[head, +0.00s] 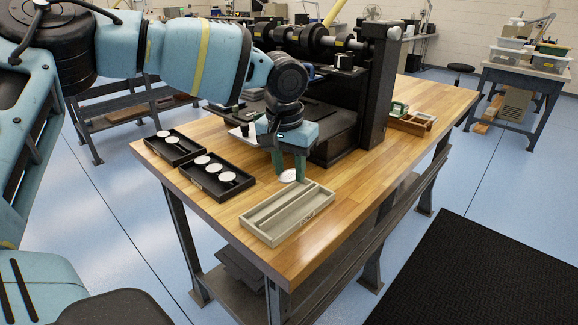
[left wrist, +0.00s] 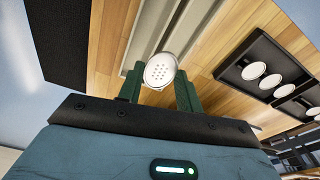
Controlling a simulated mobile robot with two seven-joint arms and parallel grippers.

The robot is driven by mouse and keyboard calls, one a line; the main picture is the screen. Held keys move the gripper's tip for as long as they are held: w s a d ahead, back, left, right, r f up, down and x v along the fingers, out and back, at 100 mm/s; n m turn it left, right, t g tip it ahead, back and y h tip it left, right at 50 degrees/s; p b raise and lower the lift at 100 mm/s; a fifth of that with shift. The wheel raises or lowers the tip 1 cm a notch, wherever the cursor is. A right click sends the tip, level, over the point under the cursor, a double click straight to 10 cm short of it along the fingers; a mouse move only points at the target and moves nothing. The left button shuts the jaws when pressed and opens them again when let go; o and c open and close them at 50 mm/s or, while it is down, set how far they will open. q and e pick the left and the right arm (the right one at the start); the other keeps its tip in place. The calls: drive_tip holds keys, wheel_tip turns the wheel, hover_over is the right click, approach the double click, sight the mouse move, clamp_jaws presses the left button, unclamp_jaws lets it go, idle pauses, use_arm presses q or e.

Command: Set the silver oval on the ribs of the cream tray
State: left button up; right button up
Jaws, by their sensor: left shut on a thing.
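My left gripper (head: 289,168) is shut on the silver oval (head: 288,176), a pale, shiny disc held between the green fingers. In the left wrist view the oval (left wrist: 160,70) sits between the fingertips (left wrist: 159,92), its face dotted with small marks. The cream tray (head: 288,214) lies on the wooden table, just in front of the gripper in the head view. It has long compartments with a lengthwise divider; I cannot make out the ribs clearly. The oval is beside the tray's far edge and seems slightly above the table. My right gripper is not in view.
Two black trays, one nearer (head: 241,190) and one farther (head: 187,161), hold several white ovals to the left. A dark press (head: 343,135) stands behind the gripper. A wooden box (head: 411,127) sits at the table's far right. Bare wood lies right of the cream tray.

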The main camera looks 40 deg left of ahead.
sight(288, 177)
use_arm(q)
drive_tip(key=shift+s+f+m, duration=0.15)
drive_tip(key=shift+f+m, duration=0.05)
drive_tip(key=shift+m, duration=0.1)
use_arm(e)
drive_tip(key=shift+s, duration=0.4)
use_arm(q)
drive_tip(key=shift+f, duration=0.15)
drive_tip(key=shift+f, duration=0.1)
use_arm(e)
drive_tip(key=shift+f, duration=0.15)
use_arm(q)
drive_tip(key=shift+f+b, duration=0.7)
drive_tip(key=shift+f, duration=0.15)
drive_tip(key=shift+f+b, duration=0.5)
drive_tip(key=shift+f, duration=0.25)
drive_tip(key=shift+f+b, duration=0.5)
drive_tip(key=shift+f, duration=0.55)
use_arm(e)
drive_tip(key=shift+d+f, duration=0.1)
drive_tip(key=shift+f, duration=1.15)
